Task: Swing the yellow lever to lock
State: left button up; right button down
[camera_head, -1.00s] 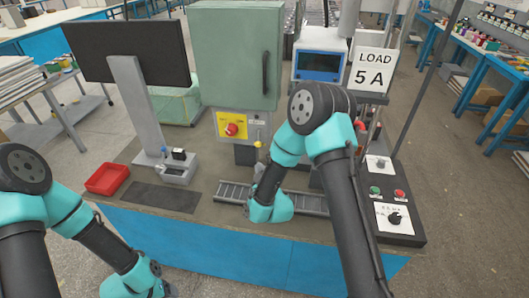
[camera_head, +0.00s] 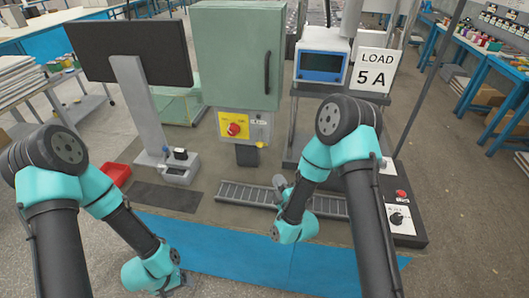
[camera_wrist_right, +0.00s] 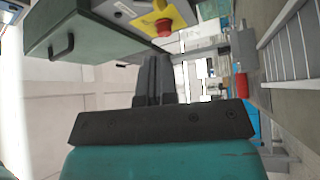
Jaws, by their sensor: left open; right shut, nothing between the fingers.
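A small yellow knob (camera_head: 259,144), which looks like the lever's end, shows under the green cabinet (camera_head: 240,58), beside a dark grey block. My right gripper (camera_head: 280,182) is in front of the cabinet over the slotted rail, below and right of the knob and apart from it. In the right wrist view its dark fingers (camera_wrist_right: 153,78) are shut with nothing between them. A red switch on a yellow plate (camera_head: 233,128) sits left of the knob; it also shows in the right wrist view (camera_wrist_right: 163,25). My left gripper (camera_head: 174,287) is low at the front left, mostly hidden, empty and open.
A slotted grey rail (camera_head: 241,193) lies along the bench. At the right stand a LOAD 5 A sign (camera_head: 375,70) and a control box with a red button (camera_head: 401,194). A red tray (camera_head: 116,173) and dark mat (camera_head: 168,197) are at the left.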

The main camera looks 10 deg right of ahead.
jog(key=x, duration=1.4)
jog(key=shift+a, duration=0.1)
